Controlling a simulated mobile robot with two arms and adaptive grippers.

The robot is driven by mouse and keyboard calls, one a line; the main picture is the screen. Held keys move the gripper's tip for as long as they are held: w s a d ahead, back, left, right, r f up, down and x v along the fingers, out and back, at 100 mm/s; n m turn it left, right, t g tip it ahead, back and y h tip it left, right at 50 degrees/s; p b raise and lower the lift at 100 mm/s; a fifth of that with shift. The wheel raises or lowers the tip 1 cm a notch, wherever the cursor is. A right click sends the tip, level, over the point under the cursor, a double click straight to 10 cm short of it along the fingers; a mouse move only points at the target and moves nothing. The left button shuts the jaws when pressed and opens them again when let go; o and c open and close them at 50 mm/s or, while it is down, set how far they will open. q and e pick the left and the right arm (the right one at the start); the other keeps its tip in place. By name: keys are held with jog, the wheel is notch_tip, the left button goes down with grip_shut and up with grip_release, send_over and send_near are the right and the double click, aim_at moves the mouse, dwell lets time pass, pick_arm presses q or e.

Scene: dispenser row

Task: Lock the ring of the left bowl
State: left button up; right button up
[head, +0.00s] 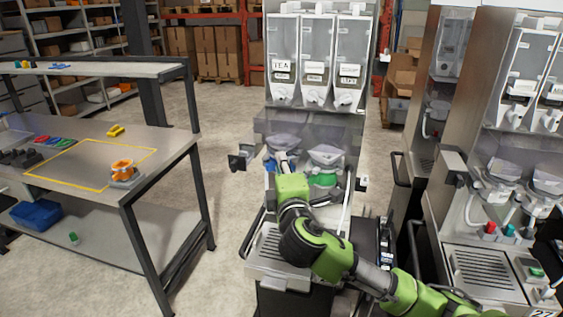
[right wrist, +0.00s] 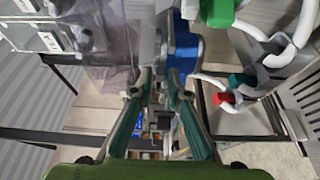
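The left bowl (head: 287,141) is a clear hopper low on the middle dispenser, with a blue ring (head: 270,164) under it. My right gripper (head: 284,163) is at this ring from the front, and its arm covers part of it. In the right wrist view the blue ring (right wrist: 184,48) lies just beyond the teal fingertips (right wrist: 160,76). The fingertips are a little apart, with grey parts between and behind them; I cannot tell whether they grip anything. The right bowl (head: 326,155) has a green ring (head: 323,180). My left gripper is not in view.
A steel table (head: 60,178) with coloured rings and an orange-banded jar (head: 123,171) stands at the left. Another dispenser (head: 500,180) stands close on the right. White hoses (right wrist: 285,45) hang near my right gripper. Open floor lies between table and middle dispenser.

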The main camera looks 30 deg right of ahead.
aim_at(273, 155)
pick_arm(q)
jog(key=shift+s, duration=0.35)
pick_arm(e)
jog(key=shift+w+d, duration=0.1)
jog(key=shift+w, duration=0.1)
grip_shut()
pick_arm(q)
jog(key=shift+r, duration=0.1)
pick_arm(e)
jog(key=shift+w+h, duration=0.1)
jog(key=shift+h, duration=0.2)
jog(key=m+g+h, duration=0.1)
jog(key=w+a+m+g+h, duration=0.1)
jog(key=m+h, duration=0.1)
jog(key=shift+w+a+g, duration=0.15)
jog(key=shift+a+g, duration=0.05)
jog(key=shift+g, duration=0.1)
jog(key=shift+w+a+m+g+h, duration=0.25)
jog(key=shift+w+m+g+h, duration=0.15)
jog(key=shift+m+g+h, duration=0.35)
jog(key=shift+w+a+m+g+h, duration=0.3)
jog(key=shift+m+g+h, duration=0.25)
jog(key=shift+g+h, duration=0.25)
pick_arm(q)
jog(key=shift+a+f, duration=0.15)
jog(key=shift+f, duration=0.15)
